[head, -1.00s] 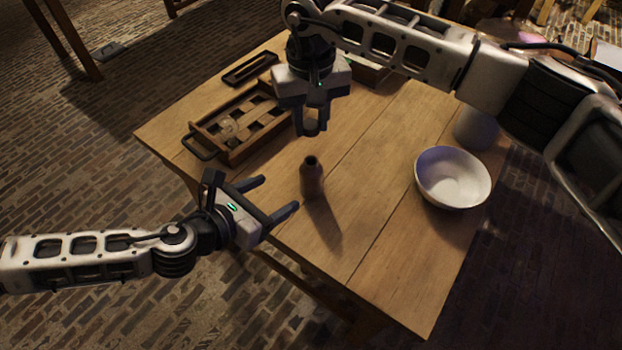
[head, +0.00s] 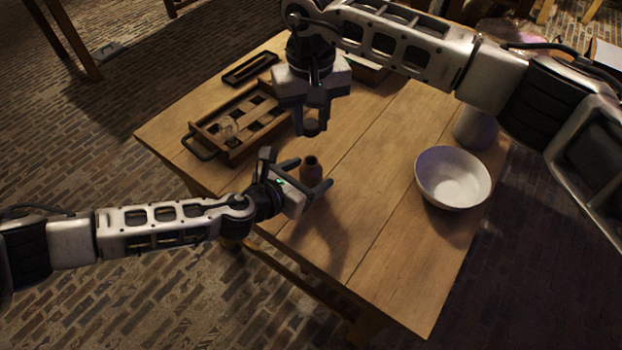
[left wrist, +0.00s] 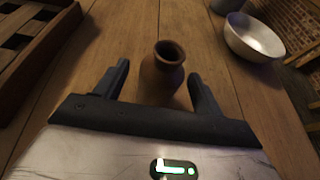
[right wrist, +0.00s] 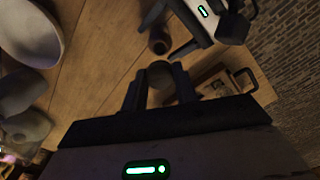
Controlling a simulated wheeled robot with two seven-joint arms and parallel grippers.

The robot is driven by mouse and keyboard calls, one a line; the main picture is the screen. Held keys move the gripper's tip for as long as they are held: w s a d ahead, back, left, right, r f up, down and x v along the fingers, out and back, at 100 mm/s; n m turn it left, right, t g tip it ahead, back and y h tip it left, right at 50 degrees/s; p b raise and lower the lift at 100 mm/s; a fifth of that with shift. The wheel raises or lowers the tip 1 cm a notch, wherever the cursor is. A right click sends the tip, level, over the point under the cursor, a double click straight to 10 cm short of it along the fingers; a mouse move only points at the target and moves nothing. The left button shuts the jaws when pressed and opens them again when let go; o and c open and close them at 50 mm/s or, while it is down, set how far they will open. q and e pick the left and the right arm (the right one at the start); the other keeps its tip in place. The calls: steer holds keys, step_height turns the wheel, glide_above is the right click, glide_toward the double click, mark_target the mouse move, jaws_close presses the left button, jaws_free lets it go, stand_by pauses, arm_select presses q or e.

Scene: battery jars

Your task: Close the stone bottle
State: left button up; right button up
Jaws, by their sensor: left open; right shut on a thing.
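The stone bottle (head: 311,168) is a small brown bottle with a dark open mouth, upright on the table. My left gripper (head: 322,186) is open around it, one finger on each side. In the left wrist view the bottle (left wrist: 162,75) stands between the fingertips (left wrist: 160,85), with a visible gap on the left; contact on the right is unclear. My right gripper (head: 312,128) is above and behind the bottle, shut on a small dark round piece (right wrist: 160,74), apparently a stopper. The bottle (right wrist: 159,41) also shows beyond it in the right wrist view.
A white bowl (head: 452,180) stands at the right, with a grey jar (head: 476,130) behind it. A wooden tray with handles (head: 205,143) lies at the left, with a small dark tray (head: 249,70) behind. The table (head: 385,240) is clear in front of the bowl.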

arm_select(q)
steer(key=shift+w+d+f, duration=0.15)
steer(key=shift+w+d, duration=0.2)
steer(key=c, duration=1.5)
arm_select(e)
steer(key=shift+s+f, duration=0.1)
steer(key=shift+f, duration=2.4)
steer(key=shift+f, duration=0.1)
steer(key=shift+f, duration=0.75)
steer(key=shift+f, duration=0.6)
steer(key=o, duration=1)
